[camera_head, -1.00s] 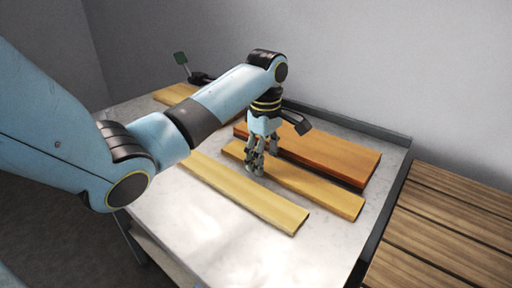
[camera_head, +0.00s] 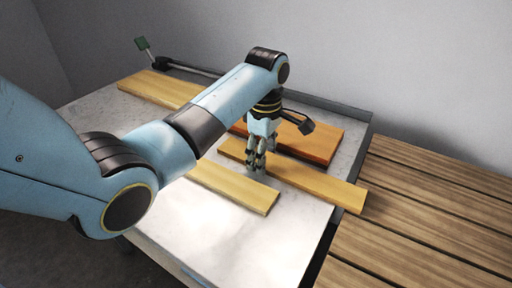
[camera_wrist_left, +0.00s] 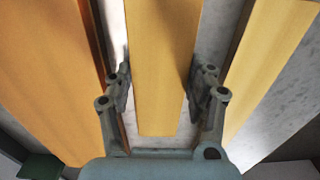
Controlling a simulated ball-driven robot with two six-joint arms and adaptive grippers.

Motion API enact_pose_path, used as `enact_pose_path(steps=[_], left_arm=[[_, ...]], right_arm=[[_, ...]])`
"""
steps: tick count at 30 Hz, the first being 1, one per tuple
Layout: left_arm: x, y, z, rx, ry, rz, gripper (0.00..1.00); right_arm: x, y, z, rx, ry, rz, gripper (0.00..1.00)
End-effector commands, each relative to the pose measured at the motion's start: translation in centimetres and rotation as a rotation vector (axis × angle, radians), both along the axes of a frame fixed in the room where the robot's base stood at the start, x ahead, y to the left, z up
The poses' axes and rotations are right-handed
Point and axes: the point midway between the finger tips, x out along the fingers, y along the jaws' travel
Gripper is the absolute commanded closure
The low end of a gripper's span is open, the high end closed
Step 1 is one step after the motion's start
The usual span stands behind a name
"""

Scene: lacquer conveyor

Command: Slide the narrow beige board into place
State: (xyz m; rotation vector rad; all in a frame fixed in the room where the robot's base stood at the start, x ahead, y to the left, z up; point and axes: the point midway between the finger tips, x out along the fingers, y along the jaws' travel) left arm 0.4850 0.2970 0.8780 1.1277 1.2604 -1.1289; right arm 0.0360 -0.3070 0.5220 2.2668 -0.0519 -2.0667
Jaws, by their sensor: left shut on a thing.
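The narrow beige board (camera_head: 310,182) lies flat in the middle of the boards on the pale conveyor top. Its right end reaches over the dark right rim, to the edge of the slatted wooden surface. My left gripper (camera_head: 257,165) points down and is shut on this board near its left end. In the left wrist view, the fingers of my left gripper (camera_wrist_left: 161,92) stand on both sides of the board (camera_wrist_left: 163,70), whose near end shows between them. My right gripper is not in view.
A wider orange board (camera_head: 318,146) lies behind and another beige board (camera_head: 237,187) in front. A further board (camera_head: 155,88) lies at the back left. The slatted wooden surface (camera_head: 430,215) on the right is clear. A dark rail (camera_head: 335,106) runs along the back.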

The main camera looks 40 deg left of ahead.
Motion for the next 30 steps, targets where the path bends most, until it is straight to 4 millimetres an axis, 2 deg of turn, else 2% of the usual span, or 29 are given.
enact_pose_path(steps=[13, 30], left_arm=[[0.1, -0.7, 0.1, -0.002, 0.000, 0.000, 0.86], [0.6, -5.7, 0.1, -0.002, 0.001, 0.000, 0.86]], right_arm=[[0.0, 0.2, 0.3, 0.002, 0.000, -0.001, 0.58], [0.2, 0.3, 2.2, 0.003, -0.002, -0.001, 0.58]])
